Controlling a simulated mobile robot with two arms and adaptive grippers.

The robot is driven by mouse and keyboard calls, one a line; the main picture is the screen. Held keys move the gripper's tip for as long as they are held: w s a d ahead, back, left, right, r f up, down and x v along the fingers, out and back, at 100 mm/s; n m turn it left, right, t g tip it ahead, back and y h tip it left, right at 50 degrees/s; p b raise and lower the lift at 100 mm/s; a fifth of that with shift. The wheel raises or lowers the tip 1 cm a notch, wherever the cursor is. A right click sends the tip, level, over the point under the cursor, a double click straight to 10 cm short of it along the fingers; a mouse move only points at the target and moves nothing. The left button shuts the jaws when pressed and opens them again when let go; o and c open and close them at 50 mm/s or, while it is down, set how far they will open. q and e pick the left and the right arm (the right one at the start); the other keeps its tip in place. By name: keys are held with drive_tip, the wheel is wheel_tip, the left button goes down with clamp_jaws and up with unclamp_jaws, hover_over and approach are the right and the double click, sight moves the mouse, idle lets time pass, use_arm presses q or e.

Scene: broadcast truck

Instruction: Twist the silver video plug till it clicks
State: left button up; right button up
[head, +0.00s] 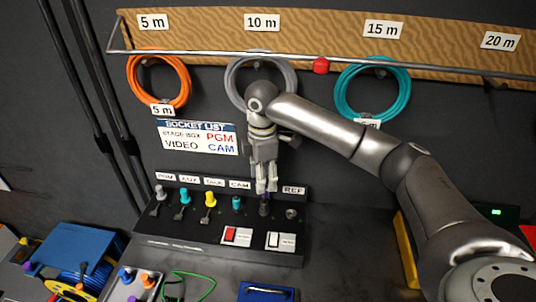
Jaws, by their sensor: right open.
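A black socket panel (200,245) stands on the bench with a row of plugs and sockets. A silver-grey plug (160,192) stands at its left end, under the PGM label. My right gripper (266,190) points down over the panel, its fingers open. Just below the fingertips is a dark, slightly purple plug or socket (264,207), between CAM and REF. Whether the fingers are around it or only above it I cannot tell. The gripper hides the label there. Which piece is the video plug is not clear. My left gripper is out of view.
A teal plug (183,196), a yellow plug (209,200) and another teal plug (237,204) stand close along the row. A socket list sign (198,137) and coiled cables hang behind. A blue cable reel (85,270) sits front left.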

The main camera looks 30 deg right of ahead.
sight(264, 198)
drive_tip(key=shift+w+d+f, duration=0.1)
drive_tip(key=shift+w, duration=0.1)
drive_tip(key=f, duration=0.4)
drive_tip(key=shift+s+p, duration=0.35)
drive_tip(key=shift+p, duration=0.05)
drive_tip(key=f, duration=0.5)
drive_tip(key=shift+w+f+p, duration=0.2)
drive_tip(key=shift+p, duration=0.15)
drive_tip(key=shift+f, duration=0.45)
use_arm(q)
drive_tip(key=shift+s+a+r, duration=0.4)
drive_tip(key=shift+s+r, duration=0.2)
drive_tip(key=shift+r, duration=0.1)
